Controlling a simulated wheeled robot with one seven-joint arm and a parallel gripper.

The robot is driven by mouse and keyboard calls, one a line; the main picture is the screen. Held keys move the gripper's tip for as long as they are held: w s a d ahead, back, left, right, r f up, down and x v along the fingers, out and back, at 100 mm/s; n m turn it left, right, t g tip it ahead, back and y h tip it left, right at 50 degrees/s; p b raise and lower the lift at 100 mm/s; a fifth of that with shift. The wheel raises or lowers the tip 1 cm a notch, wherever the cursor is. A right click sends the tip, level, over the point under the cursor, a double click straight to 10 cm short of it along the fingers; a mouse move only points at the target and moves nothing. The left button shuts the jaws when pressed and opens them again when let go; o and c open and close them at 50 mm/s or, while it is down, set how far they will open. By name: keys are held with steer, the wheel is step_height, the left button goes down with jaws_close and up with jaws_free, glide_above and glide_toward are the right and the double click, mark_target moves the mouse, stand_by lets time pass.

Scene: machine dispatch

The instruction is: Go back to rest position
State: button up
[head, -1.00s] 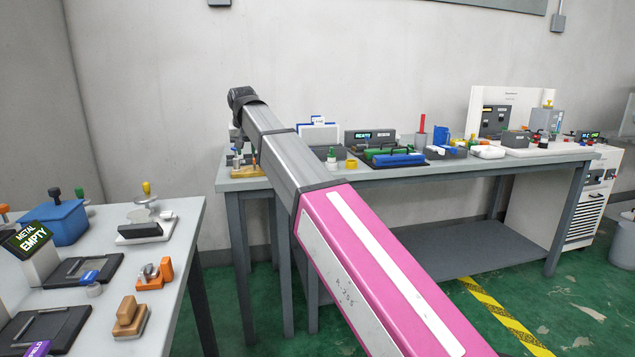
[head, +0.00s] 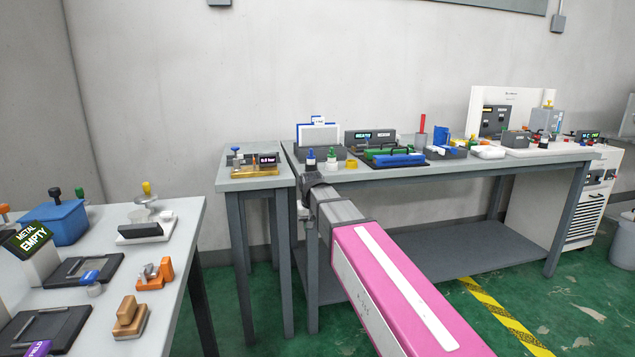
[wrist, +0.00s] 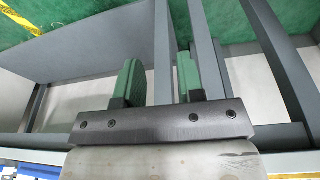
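My gripper (wrist: 158,85) shows in the wrist view with two green fingers apart and nothing between them. Beyond the fingers are grey table bars and green floor. In the head view my pink and grey arm reaches from the lower right toward the front edge of the long back bench (head: 455,172). Its far end is at the bench's left front corner. My gripper itself is hidden in the head view.
A small table (head: 232,185) with a gold-based gauge (head: 256,169) stands left of the bench. A nearer table (head: 178,235) at left carries a blue box (head: 62,222) and several fixtures. The bench holds several devices. Green floor (head: 235,310) is clear between the tables.

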steer(key=s+d+f+m+g, duration=0.1)
steer(key=s+d+f+g, duration=0.1)
steer(key=s+d+f, duration=1.7)
step_height(320, 180, down, 3)
steer(key=shift+d+m, duration=0.4)
steer(key=shift+d, duration=0.65)
stand_by(1.5)
